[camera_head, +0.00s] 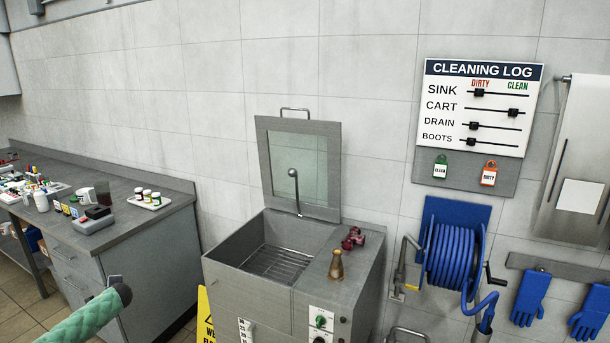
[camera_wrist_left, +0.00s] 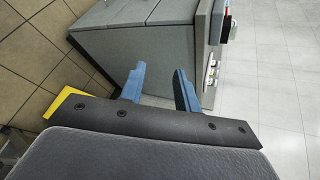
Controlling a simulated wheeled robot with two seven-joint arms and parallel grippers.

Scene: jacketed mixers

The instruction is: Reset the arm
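My left gripper (camera_wrist_left: 160,86) shows in the left wrist view as two blue fingers set apart, with nothing between them. It is open and empty. Beyond the fingers is the side of a grey metal cabinet (camera_wrist_left: 150,52). In the head view my left arm, in a green textured sleeve with a dark end, reaches in at the lower left, in front of the counter. Its fingers cannot be made out there. My right arm and gripper are in neither view.
A cluttered counter (camera_head: 140,226) stands left. A blue hose reel (camera_head: 452,256) and cleaning log board (camera_head: 476,107) hang right.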

